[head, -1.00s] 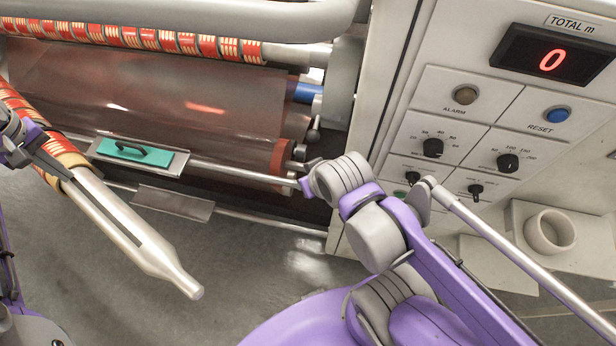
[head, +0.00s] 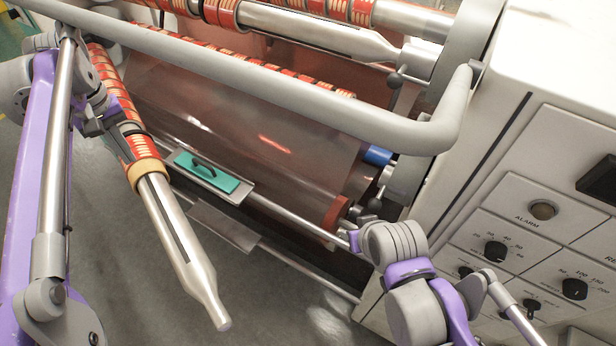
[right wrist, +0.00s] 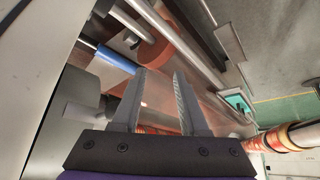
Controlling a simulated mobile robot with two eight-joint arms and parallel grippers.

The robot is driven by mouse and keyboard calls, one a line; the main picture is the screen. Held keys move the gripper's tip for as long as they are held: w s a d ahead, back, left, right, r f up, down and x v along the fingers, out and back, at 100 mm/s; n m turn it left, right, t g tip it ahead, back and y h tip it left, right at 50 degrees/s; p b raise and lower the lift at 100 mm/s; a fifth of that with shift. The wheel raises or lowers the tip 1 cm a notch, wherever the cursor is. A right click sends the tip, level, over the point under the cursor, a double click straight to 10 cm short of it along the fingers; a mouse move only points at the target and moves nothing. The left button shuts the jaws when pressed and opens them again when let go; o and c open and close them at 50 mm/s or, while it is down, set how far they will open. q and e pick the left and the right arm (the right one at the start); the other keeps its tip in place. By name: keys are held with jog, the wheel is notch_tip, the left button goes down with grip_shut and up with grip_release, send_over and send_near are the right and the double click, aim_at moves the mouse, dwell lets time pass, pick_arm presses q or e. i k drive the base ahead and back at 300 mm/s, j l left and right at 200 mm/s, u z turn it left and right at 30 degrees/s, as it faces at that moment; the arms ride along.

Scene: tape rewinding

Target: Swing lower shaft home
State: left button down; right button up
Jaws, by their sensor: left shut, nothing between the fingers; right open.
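The lower shaft (head: 185,245) is a silver bar with a tapered tip, carrying red-and-yellow tape rolls (head: 112,88). In the head view it is swung out from the machine, its free end pointing toward me. The rolls also show at the lower right of the right wrist view (right wrist: 285,137). My left gripper (head: 108,122) is shut and empty, close beside the rolls on their left; I cannot tell whether it touches them. My right gripper (right wrist: 160,75) is open and empty near the machine's right end; its fingers are mostly hidden in the head view.
The upper shaft (head: 300,30) lies across the machine's top. A grey guard bar (head: 250,75) crosses in front of the film. A teal-handled block (head: 210,178) sits on a lower rail. The control cabinet (head: 480,160) stands at right. Open floor (head: 120,280) lies around the shaft's free end.

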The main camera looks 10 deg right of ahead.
aim_at(195, 273)
jog(key=u, duration=1)
